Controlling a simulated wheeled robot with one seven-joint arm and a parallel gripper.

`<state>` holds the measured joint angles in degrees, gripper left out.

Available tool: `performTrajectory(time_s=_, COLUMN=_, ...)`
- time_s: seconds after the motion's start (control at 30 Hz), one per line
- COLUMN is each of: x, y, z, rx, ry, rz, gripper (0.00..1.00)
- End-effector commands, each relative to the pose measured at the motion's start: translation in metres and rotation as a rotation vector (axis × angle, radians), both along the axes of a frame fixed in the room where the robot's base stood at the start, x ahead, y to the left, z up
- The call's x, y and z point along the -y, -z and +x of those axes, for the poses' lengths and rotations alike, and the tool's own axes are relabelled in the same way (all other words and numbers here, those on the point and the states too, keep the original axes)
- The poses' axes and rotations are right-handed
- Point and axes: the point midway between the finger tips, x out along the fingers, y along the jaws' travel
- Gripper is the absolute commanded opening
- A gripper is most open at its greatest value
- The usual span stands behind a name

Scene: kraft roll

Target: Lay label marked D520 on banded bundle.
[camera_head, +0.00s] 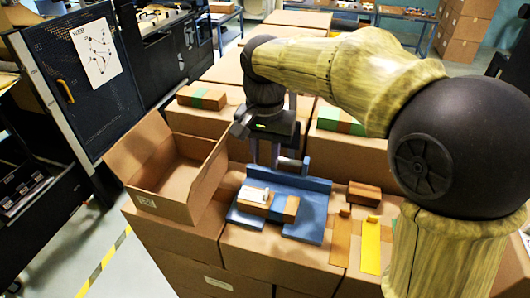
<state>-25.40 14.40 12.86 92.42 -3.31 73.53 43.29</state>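A brown bundle (284,208) with a darker band lies on a blue fixture (308,233) on the cardboard boxes. A small white piece (253,193) sits on its left part. No marking D520 is readable on anything. A yellow strip (371,247) and a brown strip (340,240), each with a small raised tab, lie flat to the right. My gripper (276,162) points down above the back of the fixture, behind the bundle. Its fingertips are small and partly overlap a greyish part behind, so I cannot tell its opening or whether it holds anything.
An open, empty cardboard box (167,178) stands left of the fixture. A small brown block (364,194) lies to the right. My arm covers much of the right side. A dark perforated cabinet (85,85) stands at the left.

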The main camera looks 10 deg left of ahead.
Motion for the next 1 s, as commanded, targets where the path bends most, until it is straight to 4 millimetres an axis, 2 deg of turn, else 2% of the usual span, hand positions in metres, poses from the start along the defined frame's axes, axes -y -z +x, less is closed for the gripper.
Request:
performTrajectory(time_s=0.33, x=0.0, y=0.0, z=0.0, rx=0.0, ry=0.0, rz=0.0, gripper=0.28)
performTrajectory(time_s=0.47, x=0.01, y=0.007, z=0.002, rx=0.005, ry=-0.001, rz=0.002, gripper=0.28)
performTrajectory(time_s=0.57, x=0.032, y=0.022, z=0.007, rx=0.019, ry=-0.006, rz=0.008, gripper=0.28)
performTrajectory(time_s=0.77, x=0.109, y=0.071, z=0.008, rx=0.077, ry=-0.03, rz=0.022, gripper=0.28)
performTrajectory(time_s=0.87, x=0.15, y=0.096, z=-0.002, rx=0.113, ry=-0.042, rz=0.024, gripper=0.28)
performTrajectory(time_s=1.0, x=0.204, y=0.127, z=-0.027, rx=0.164, ry=-0.054, rz=0.017, gripper=0.28)
